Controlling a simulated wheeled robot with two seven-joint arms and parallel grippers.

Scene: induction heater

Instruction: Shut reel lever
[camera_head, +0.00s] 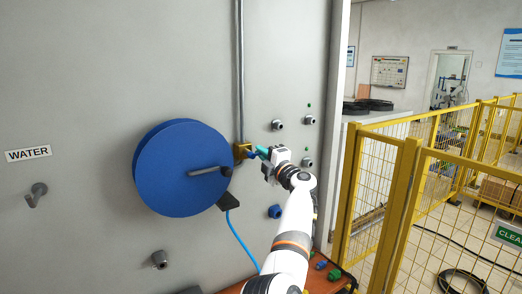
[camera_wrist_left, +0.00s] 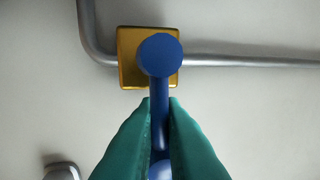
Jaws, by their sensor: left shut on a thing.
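The blue reel (camera_head: 170,170) is mounted on the grey wall, with a grey handle (camera_head: 205,172) across its front. Right beside it, a brass valve block (camera_head: 241,151) with a small blue lever sits at the lower end of a pipe. In the left wrist view, the brass block (camera_wrist_left: 129,75) is behind the round blue end of the lever (camera_wrist_left: 159,55), and the lever's bar runs down between my fingers. My left gripper (camera_head: 259,153) has green fingertips and is shut on the blue lever; it also shows in the left wrist view (camera_wrist_left: 160,110). My right gripper is out of view.
A grey pipe (camera_head: 240,70) runs up the wall from the valve. A light blue hose (camera_head: 241,242) hangs below the reel. Grey knobs (camera_head: 278,125) and a blue fitting (camera_head: 275,211) stick out of the wall nearby. A yellow fence (camera_head: 400,200) stands at the right.

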